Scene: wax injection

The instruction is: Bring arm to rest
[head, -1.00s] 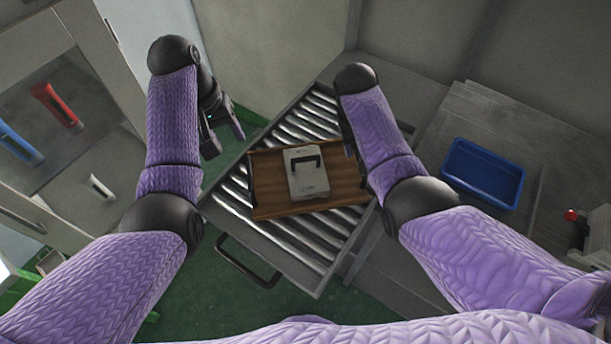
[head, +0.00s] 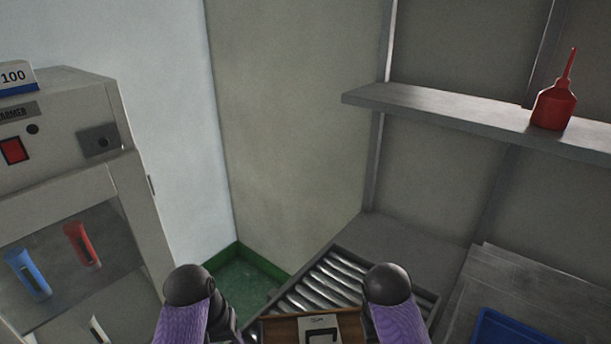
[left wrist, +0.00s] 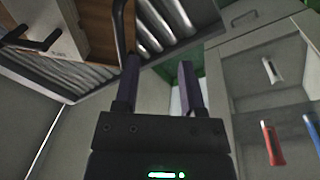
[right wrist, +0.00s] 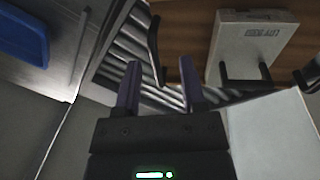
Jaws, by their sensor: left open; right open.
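My left gripper (left wrist: 158,85) is open and empty in the left wrist view, its two dark fingers apart. My right gripper (right wrist: 163,88) is open and empty in the right wrist view. In the head view only parts of both my purple-sleeved arms show at the bottom edge. A wooden tray (head: 279,331) with a white, black-handled box (head: 316,324) on it sits on the roller conveyor (head: 318,286) between the arms. The tray (right wrist: 188,42) and box (right wrist: 262,45) also show in the right wrist view. Neither gripper touches them.
A cabinet (head: 130,185) with red (head: 82,245) and blue (head: 30,275) tubes inside stands at the left. A shelf (head: 450,110) with a red bottle (head: 553,104) is on the right wall. A blue bin (head: 505,328) sits at the lower right on a grey bench.

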